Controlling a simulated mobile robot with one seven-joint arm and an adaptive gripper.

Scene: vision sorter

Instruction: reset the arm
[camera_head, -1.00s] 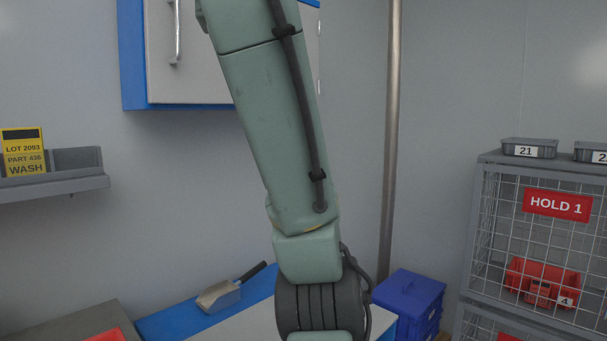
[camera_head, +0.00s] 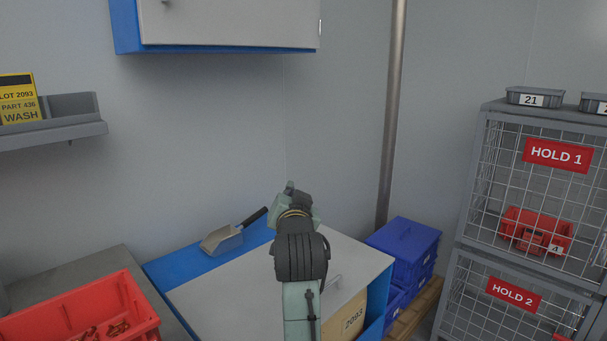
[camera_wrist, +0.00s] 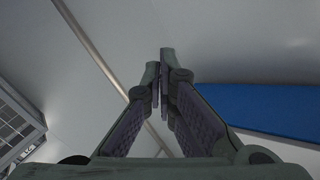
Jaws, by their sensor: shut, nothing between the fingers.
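My gripper (camera_wrist: 160,80) shows in the wrist view with its two fingers together, shut and empty. Beyond the fingers is the plain wall, with the vertical pipe slanting past on the left and the blue edge of the wall cabinet on the right. In the head view my arm rises from the bottom centre, in front of the blue and white bench, and its links hide part of the bench top. I cannot make out the fingers in the head view.
A red bin (camera_head: 140,305) with parts stands at lower left. A scoop (camera_head: 222,240) lies on the bench (camera_head: 215,290). Blue crates (camera_head: 405,240) stand right of it, beside a wire cage (camera_head: 480,190). A wall cabinet (camera_head: 225,25) hangs above; a pipe (camera_head: 393,110) runs up the wall.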

